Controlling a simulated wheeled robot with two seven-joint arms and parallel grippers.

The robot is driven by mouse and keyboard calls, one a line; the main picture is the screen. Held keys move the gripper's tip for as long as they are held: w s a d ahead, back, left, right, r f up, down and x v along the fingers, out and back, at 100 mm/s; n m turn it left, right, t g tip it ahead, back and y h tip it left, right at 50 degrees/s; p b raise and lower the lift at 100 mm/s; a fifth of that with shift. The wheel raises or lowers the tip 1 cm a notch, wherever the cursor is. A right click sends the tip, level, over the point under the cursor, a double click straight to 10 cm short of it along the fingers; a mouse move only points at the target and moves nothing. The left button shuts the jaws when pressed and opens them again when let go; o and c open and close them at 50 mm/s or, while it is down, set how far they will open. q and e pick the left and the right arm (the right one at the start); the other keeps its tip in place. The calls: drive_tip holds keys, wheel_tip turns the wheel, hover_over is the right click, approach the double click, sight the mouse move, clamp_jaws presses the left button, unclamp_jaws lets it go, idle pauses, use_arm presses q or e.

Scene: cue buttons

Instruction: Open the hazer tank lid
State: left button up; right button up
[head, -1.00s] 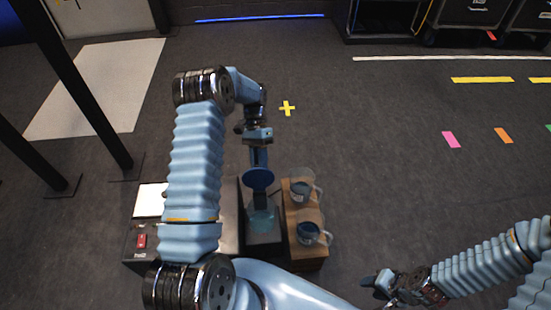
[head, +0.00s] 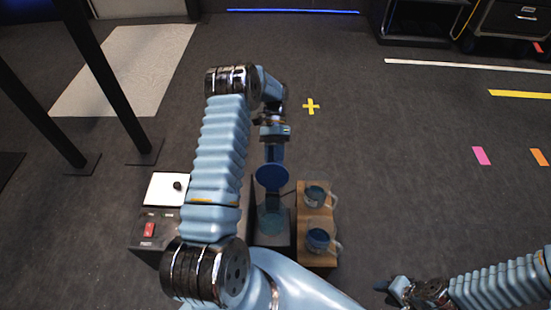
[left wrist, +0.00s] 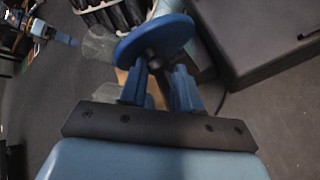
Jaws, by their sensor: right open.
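The hazer tank lid (head: 271,178) is a round blue disc, seen face-on in the head view and tilted up above the pale bluish tank (head: 271,223). In the left wrist view the lid (left wrist: 154,38) is just beyond the fingertips, its dark knob between them. My left gripper (head: 273,154) reaches down from behind the lid; its blue fingers (left wrist: 160,82) flank the knob and appear closed on it. The lid's hinge is not clear. My right gripper (head: 402,288) is open and empty, low at the right, away from the tank.
A wooden block (head: 316,207) with two clear mugs (head: 318,240) stands close right of the tank. Left of it is a dark box with a red switch (head: 149,230) and a white panel (head: 166,188).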

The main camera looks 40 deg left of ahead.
use_arm(q)
drive_tip(key=o, duration=0.4)
drive_tip(key=shift+s+a+f, duration=0.3)
drive_tip(key=shift+s+f, duration=0.1)
drive_tip(key=shift+s, duration=0.1)
drive_tip(key=shift+w+r, duration=0.1)
drive_tip(key=v, duration=0.7)
drive_tip(key=shift+w+r, duration=0.2)
drive_tip(key=shift+w, duration=0.1)
